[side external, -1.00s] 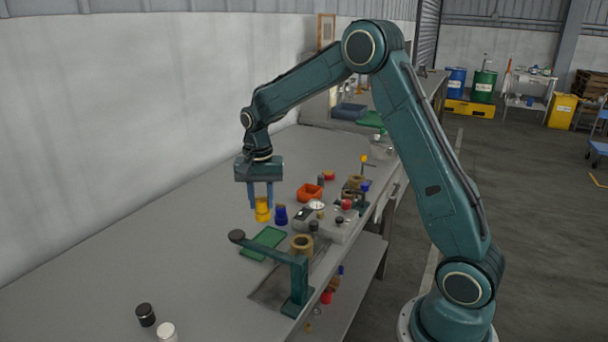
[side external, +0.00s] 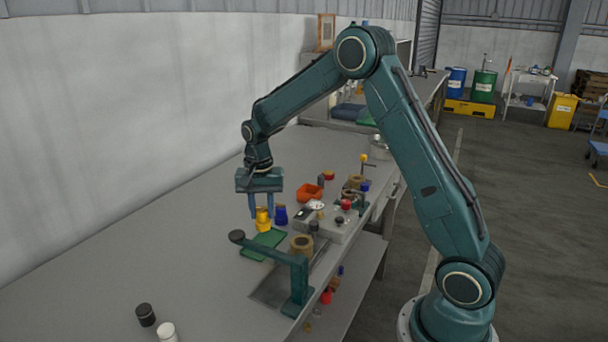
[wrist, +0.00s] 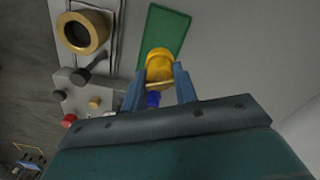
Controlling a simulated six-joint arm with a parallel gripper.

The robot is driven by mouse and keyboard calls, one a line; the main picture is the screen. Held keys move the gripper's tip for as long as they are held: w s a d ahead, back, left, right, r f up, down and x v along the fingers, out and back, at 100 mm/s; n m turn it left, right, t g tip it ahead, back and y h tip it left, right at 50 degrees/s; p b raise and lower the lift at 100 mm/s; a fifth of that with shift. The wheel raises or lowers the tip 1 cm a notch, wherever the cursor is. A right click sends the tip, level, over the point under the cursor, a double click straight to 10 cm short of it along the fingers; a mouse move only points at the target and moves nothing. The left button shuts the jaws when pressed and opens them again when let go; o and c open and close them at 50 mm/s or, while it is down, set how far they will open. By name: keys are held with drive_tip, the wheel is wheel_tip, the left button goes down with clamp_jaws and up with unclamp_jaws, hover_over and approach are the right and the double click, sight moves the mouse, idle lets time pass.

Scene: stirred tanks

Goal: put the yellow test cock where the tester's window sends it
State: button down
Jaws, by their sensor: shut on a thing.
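The yellow test cock (side external: 263,221) is upright between the fingers of my gripper (side external: 262,212), which is shut on it. It is low, over or at the far end of the green mat (side external: 262,245); I cannot tell whether it touches. In the wrist view the yellow cock (wrist: 158,68) overlaps the near end of the green mat (wrist: 168,32). A blue cock (side external: 281,216) stands just right of it, and is partly hidden behind the fingers in the wrist view (wrist: 153,99). The grey tester box (side external: 338,231) is to the right; its window is too small to read.
A brass ring-shaped part (side external: 301,246) stands by the teal bracket arm (side external: 275,251) in front. An orange tray (side external: 309,192) lies behind the blue cock. Black (side external: 146,315) and white (side external: 167,331) jars stand at the front left. The bench's left side is clear.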

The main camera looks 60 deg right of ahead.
sight(263, 223)
drive_tip(key=shift+f, duration=1.55)
drive_tip(key=shift+f, duration=1)
idle(1.9)
idle(0.3)
drive_tip(key=shift+c, duration=2.3)
unclamp_jaws()
drive_tip(key=shift+r, duration=0.15)
drive_tip(key=shift+r, duration=3.85)
